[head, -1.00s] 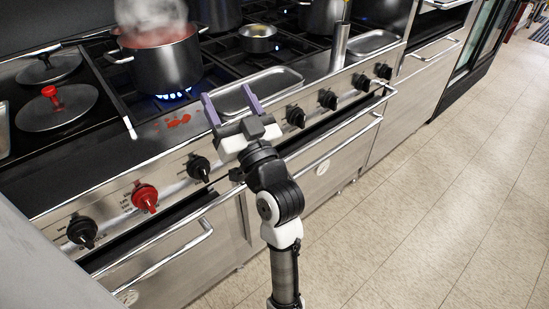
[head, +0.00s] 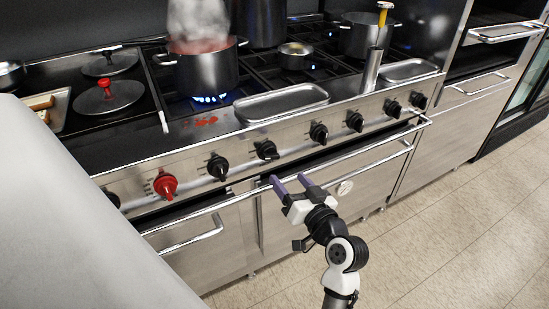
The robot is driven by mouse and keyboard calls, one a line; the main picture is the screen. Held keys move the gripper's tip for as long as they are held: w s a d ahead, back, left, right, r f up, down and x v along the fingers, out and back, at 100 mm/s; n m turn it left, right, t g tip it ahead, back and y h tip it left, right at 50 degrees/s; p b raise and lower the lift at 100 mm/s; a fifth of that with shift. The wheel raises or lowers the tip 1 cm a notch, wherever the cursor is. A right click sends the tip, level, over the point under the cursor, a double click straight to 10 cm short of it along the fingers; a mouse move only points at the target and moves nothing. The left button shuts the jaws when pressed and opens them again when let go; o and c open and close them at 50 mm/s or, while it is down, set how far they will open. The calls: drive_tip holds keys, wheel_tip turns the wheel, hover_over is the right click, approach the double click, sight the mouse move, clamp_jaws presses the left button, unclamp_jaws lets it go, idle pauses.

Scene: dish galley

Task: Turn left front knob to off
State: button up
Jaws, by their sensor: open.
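The stove's front panel (head: 240,152) carries a row of knobs. A red knob (head: 165,184) is near the left end, with a black knob (head: 217,166) to its right and another black knob (head: 266,149) further right. A black knob (head: 112,197) at the far left is partly hidden. I cannot tell by marking which is the left front knob. A steaming pot (head: 207,72) with red contents stands over a lit blue flame (head: 208,98). My gripper (head: 289,180) is open and empty, its purple fingers near the oven rail, below the knobs and apart from them.
A long handrail (head: 330,161) runs in front of the panel. Several more black knobs (head: 318,132) continue right. An empty metal tray (head: 281,103) and a red spill (head: 206,121) lie on the front ledge. The floor (head: 440,240) at right is clear. A pale surface blocks the lower left.

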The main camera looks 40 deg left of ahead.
sight(273, 159)
drive_tip(key=p+x, duration=0.1)
drive_tip(key=x, duration=0.8)
drive_tip(key=shift+a+p, duration=0.15)
drive_tip(key=shift+p, duration=0.15)
drive_tip(key=c, duration=1)
